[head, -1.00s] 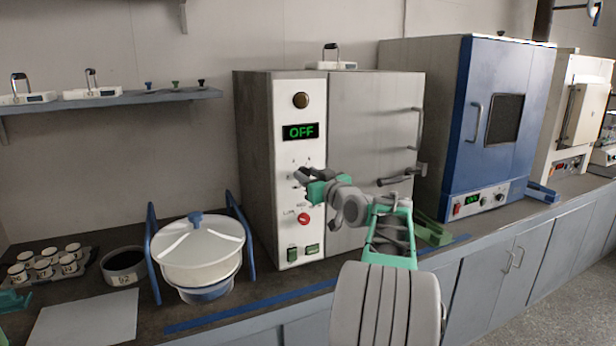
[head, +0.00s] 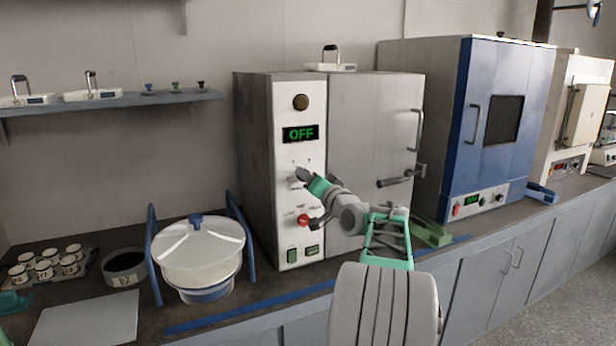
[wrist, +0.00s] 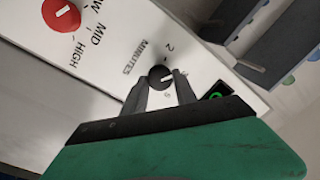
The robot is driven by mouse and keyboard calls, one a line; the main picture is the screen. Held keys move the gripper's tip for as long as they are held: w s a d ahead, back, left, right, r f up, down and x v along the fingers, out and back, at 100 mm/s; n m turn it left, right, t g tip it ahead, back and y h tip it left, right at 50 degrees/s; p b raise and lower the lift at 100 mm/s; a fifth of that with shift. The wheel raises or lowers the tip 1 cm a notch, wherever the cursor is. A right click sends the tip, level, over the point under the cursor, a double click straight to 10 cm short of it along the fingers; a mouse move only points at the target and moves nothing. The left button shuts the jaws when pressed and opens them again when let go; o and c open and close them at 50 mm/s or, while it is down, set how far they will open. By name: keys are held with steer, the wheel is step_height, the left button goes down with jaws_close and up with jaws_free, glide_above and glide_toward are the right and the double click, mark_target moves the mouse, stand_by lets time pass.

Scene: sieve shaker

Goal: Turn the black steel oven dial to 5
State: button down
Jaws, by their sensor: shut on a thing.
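The black dial (wrist: 160,76) is a small round knob on the white control panel of the steel oven (head: 375,140). In the wrist view its white pointer line points right, and a "2" and the word MINUTES are printed near it. My gripper (wrist: 160,88) has one finger on each side of the dial and is shut on it. The fingers and the green gripper body hide part of the scale, so the number at the pointer cannot be read. In the head view my gripper (head: 300,177) is against the panel and covers the dial.
A red knob (wrist: 61,15) marked LOW, MID and HIGH is on the same panel. The green display (head: 300,133) reads OFF. The oven door handle (head: 402,177) sticks out right of my arm. A lidded white pot (head: 200,255) stands to the left, and a blue oven (head: 455,130) to the right.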

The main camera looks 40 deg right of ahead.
steer(key=shift+w+a+f+m+g+h+p, duration=0.15)
steer(key=shift+m+h+p, duration=0.2)
steer(key=shift+m+p, duration=2.35)
steer(key=shift+s+r+m+g+h+p, duration=0.1)
steer(key=shift+m+h+p, duration=0.3)
steer(key=shift+m+p, duration=2.25)
steer(key=shift+w+a+f+m+g+h+p, duration=0.25)
steer(key=shift+m+p, duration=0.8)
steer(key=shift+m, duration=3.3)
steer(key=shift+s+d+r, duration=0.15)
steer(key=shift+s+d, duration=0.05)
steer(key=c, duration=1)
jaws_free()
steer(key=shift+o, duration=0.2)
steer(key=b+v, duration=0.1)
steer(key=v, duration=0.6)
steer(key=shift+s+b, duration=0.4)
steer(key=shift+a, duration=0.1)
